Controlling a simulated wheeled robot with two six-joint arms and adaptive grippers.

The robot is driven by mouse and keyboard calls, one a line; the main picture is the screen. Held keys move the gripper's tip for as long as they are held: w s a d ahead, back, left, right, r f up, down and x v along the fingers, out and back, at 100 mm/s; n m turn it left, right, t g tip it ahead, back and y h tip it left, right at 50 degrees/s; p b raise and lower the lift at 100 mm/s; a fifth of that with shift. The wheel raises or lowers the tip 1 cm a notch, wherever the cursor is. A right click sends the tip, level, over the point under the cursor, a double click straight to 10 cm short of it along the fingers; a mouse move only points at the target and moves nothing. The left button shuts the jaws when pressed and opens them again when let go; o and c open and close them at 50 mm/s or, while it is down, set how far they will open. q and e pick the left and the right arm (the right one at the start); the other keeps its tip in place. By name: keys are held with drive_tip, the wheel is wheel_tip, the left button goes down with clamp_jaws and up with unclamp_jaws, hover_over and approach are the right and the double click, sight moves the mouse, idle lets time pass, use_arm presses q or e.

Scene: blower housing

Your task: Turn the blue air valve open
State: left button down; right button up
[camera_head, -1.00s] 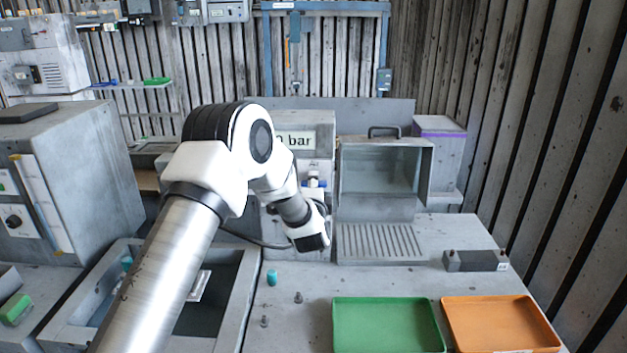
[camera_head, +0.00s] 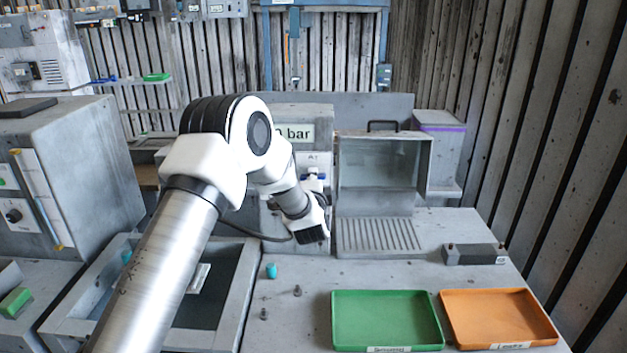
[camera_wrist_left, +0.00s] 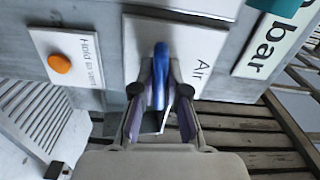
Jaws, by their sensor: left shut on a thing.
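The blue air valve (camera_wrist_left: 160,72) is a blue lever on a pale plate marked "Air", upright in the left wrist view. My left gripper (camera_wrist_left: 161,88) is shut on it, one finger on each side of the lever. In the head view a small part of the blue valve (camera_head: 313,177) shows on the front of the grey housing, below the "bar" display (camera_head: 295,133). My left arm hides part of that display and housing. The gripper's fingertips are hard to make out there. My right gripper is not in view.
An orange button (camera_wrist_left: 60,63) marked "Hold to vent" sits beside the valve plate. A clear-fronted box (camera_head: 380,165) stands right of the housing. A green tray (camera_head: 387,347) and an orange tray (camera_head: 500,342) lie at the front right. Small pegs stand on the bench.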

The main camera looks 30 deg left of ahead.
use_arm(q)
drive_tip(key=n+b, duration=0.2)
drive_tip(key=n, duration=0.2)
drive_tip(key=shift+f, duration=0.1)
drive_tip(key=n+b, duration=0.3)
drive_tip(key=n, duration=0.1)
drive_tip(key=shift+n, duration=0.4)
drive_tip(key=n+b, duration=0.3)
drive_tip(key=n, duration=0.1)
drive_tip(key=shift+b, duration=0.4)
drive_tip(key=shift+n+b, duration=1.25)
drive_tip(key=shift+n, duration=0.75)
drive_tip(key=c, duration=1.2)
unclamp_jaws()
drive_tip(key=shift+a, duration=0.1)
